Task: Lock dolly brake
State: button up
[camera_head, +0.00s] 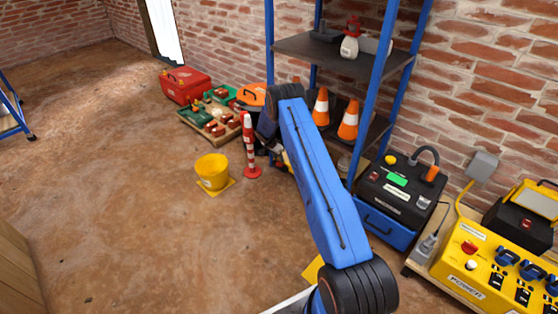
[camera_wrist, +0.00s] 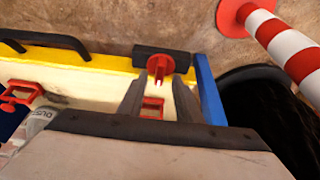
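In the wrist view, a red lever (camera_wrist: 160,68) sticks out of a black block (camera_wrist: 181,55) on the yellow edge (camera_wrist: 110,62) of a pale platform, which looks like the dolly with its brake. My gripper (camera_wrist: 158,86) is open, its two grey fingers pointing at the lever, one on each side. Whether they touch it cannot be told. A red bracket (camera_wrist: 152,106) shows between the fingers, and another red bracket (camera_wrist: 20,94) is at left. In the head view my blue arm hides the gripper and most of the dolly.
A red-and-white post (camera_head: 250,147) stands close by; it also shows in the wrist view (camera_wrist: 285,45). A blue-framed shelf (camera_head: 372,85) with cones stands right of it. Open floor lies at left.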

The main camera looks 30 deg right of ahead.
jog(key=shift+x, duration=0.9)
grip_shut()
